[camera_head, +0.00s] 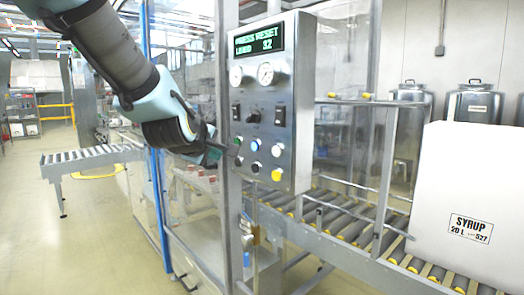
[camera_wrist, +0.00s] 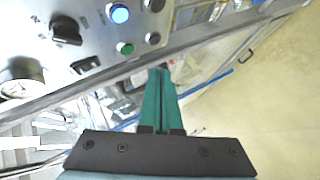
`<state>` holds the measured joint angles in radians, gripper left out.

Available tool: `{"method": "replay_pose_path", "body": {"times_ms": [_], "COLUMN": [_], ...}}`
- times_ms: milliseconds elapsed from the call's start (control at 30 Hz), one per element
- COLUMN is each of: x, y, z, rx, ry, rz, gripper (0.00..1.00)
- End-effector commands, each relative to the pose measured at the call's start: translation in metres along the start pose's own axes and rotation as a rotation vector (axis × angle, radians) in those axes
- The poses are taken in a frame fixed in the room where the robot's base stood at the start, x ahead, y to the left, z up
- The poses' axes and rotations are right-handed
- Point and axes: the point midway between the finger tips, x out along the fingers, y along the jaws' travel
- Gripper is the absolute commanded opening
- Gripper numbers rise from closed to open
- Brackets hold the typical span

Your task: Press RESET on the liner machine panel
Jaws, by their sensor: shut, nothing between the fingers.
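The liner machine panel (camera_head: 300,100) is a grey metal box on a post. Its display (camera_head: 259,40) shows green text that reads "PRESS RESET" with a second line below. Under the gauges and switches are two rows of buttons: green (camera_head: 238,140), blue (camera_head: 255,145) and a pale one (camera_head: 276,151) above, dark ones and a yellow one (camera_head: 277,174) below. In the wrist view the blue button (camera_wrist: 120,13) glows near the green button (camera_wrist: 125,48). Button labels are unreadable. My gripper (camera_head: 218,149) is shut and empty beside the panel's left edge; its teal fingers also show in the wrist view (camera_wrist: 158,72).
A metal post and clear guard panels stand beside the panel. A roller conveyor (camera_head: 335,222) runs below it, carrying a white syrup box (camera_head: 465,190) at right. Another conveyor (camera_head: 92,155) and open floor lie at left. Steel drums (camera_head: 472,103) stand behind.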

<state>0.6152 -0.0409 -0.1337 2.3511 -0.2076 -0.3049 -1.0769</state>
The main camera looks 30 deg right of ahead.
Motion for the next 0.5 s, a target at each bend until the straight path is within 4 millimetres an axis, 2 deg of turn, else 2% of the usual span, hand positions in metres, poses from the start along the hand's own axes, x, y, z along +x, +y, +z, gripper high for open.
{"method": "replay_pose_path", "body": {"times_ms": [500], "x": [0.0025], "y": [0.0067], "z": [0.0037], "rx": [-0.009], "ry": [-0.003], "rz": [0.009], "gripper": [0.00]}}
